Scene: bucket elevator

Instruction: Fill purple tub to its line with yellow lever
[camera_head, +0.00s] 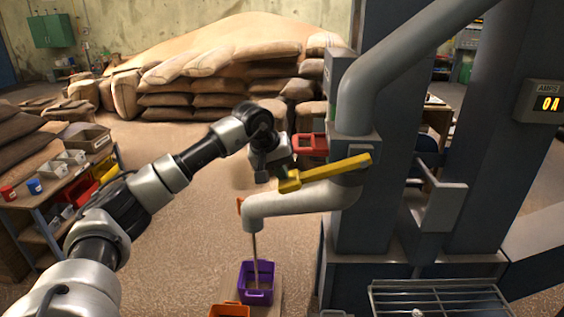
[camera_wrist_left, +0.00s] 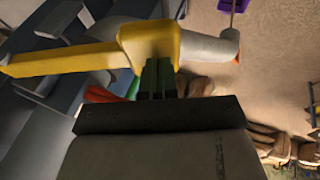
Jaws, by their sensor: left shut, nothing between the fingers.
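Some brown material shows inside, but I cannot make out the line. The yellow lever (camera_head: 330,172) lies roughly level across the pipe, with its thick end to the left. My left gripper (camera_head: 284,172) is at that thick end, shut and empty. In the left wrist view, the shut fingers (camera_wrist_left: 158,80) overlap the lever's yellow block (camera_wrist_left: 150,42); contact is unclear. The tub's edge shows there too (camera_wrist_left: 233,4). My right gripper is not in view.
An orange tub (camera_head: 230,310) stands in front of the purple one. The machine's dark column (camera_head: 365,215) stands to the right, with a display (camera_head: 544,102) reading 0A. A shelf of bins (camera_head: 60,185) is at left.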

